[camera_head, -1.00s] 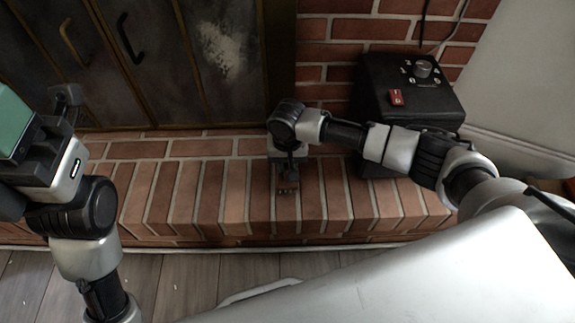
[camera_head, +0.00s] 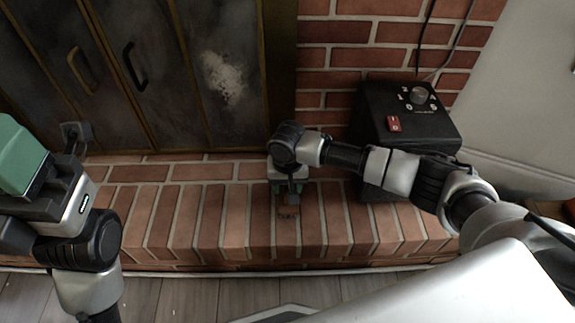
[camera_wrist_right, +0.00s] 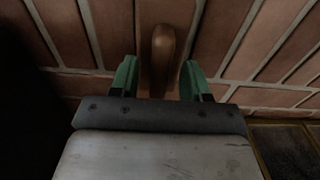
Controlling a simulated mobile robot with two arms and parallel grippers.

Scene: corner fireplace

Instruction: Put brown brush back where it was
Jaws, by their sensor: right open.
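The brown brush (camera_wrist_right: 162,55) shows in the right wrist view as a rounded brown handle over the brick hearth, between my right gripper's two green fingers (camera_wrist_right: 160,80). The fingers are open, with a gap on each side of the handle. In the head view my right gripper (camera_head: 289,200) points down at the hearth. Only a small brown bit of the brush (camera_head: 289,213) shows below it; the rest is hidden. My left gripper (camera_head: 25,160) is at the left edge with a green part showing; its fingertips are not clear.
The brick hearth (camera_head: 190,215) runs across the view and its top is mostly bare. A black box with a knob and a red switch (camera_head: 410,125) stands right of my right gripper. Dark fireplace doors with handles (camera_head: 185,75) are behind. Wooden floor (camera_head: 190,298) lies in front.

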